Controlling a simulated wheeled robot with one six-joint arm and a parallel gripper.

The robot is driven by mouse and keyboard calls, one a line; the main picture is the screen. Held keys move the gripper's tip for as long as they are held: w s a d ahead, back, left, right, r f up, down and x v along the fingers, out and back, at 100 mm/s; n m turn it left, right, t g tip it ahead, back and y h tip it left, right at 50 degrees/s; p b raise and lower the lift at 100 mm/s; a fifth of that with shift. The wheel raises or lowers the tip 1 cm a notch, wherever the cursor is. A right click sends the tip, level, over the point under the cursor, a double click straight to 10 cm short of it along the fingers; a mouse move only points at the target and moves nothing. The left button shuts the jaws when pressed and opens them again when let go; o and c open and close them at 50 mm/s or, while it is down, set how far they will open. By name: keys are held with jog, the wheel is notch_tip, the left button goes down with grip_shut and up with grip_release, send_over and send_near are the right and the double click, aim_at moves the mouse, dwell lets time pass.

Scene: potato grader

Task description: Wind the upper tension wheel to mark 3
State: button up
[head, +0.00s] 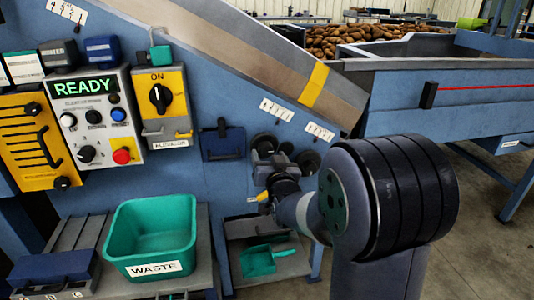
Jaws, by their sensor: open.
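Dark round wheels sit on the sloping blue side panel, below two white mark plates. The higher one, which I take for the upper tension wheel (263,142), is below the left plate (277,109) and partly covered by my gripper. Another dark wheel (309,161) is lower right, below the right plate (319,131). The plates' marks and any pointer are too small to read. My gripper (264,162) is open, in front of or just below the upper wheel. I cannot tell whether it touches the wheel.
A green WASTE bin (150,232) stands on a bench at lower left. A control box reading READY (94,118) and a yellow ON switch (161,98) are on the panel. A dark blue box (223,142) is left of the wheels. A green scoop (264,259) lies below.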

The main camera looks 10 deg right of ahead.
aim_at(265, 148)
jog(key=shift+w, duration=1.45)
jog(key=c, duration=1)
jog(key=shift+b, duration=0.3)
